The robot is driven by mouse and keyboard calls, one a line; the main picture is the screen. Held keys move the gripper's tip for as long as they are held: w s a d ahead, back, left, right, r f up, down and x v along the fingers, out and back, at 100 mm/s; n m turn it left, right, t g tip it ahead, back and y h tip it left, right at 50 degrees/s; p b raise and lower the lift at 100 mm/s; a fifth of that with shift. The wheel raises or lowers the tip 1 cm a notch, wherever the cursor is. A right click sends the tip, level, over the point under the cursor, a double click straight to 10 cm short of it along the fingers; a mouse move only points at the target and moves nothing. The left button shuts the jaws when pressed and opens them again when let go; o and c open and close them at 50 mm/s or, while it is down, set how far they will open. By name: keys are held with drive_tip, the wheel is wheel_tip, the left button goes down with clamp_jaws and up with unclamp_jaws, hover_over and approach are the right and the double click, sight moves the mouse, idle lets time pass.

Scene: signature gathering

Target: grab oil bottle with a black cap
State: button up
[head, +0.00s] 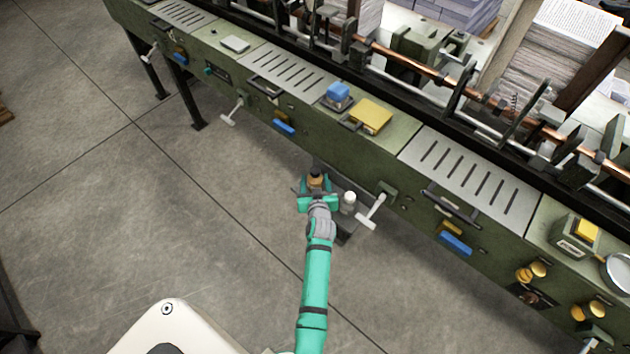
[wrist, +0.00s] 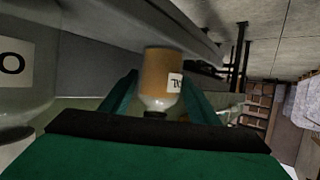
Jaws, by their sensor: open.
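The oil bottle (head: 316,181), amber with a black cap, stands by the machine's front in the head view. In the wrist view the oil bottle (wrist: 160,72) is between the two green fingers, with part of a white label showing and its dark cap towards the palm. My gripper (head: 317,188) is open around it; the wrist view shows the gripper (wrist: 158,92) with a finger on each side. I cannot tell whether either finger touches the bottle. The palm hides part of the bottle in the head view.
A white-capped bottle (head: 349,202) stands close to the right of my gripper. A whitish container (wrist: 15,80) with a printed label fills the wrist view's left edge. A grey lever handle (head: 372,212) sticks out from the green machine (head: 335,150). The floor at left is clear.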

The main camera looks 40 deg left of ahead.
drive_tip(key=shift+w+a+f, duration=0.1)
drive_tip(key=shift+w+a, duration=0.05)
drive_tip(key=shift+w, duration=0.05)
drive_tip(key=shift+w, duration=0.1)
drive_tip(key=c, duration=0.8)
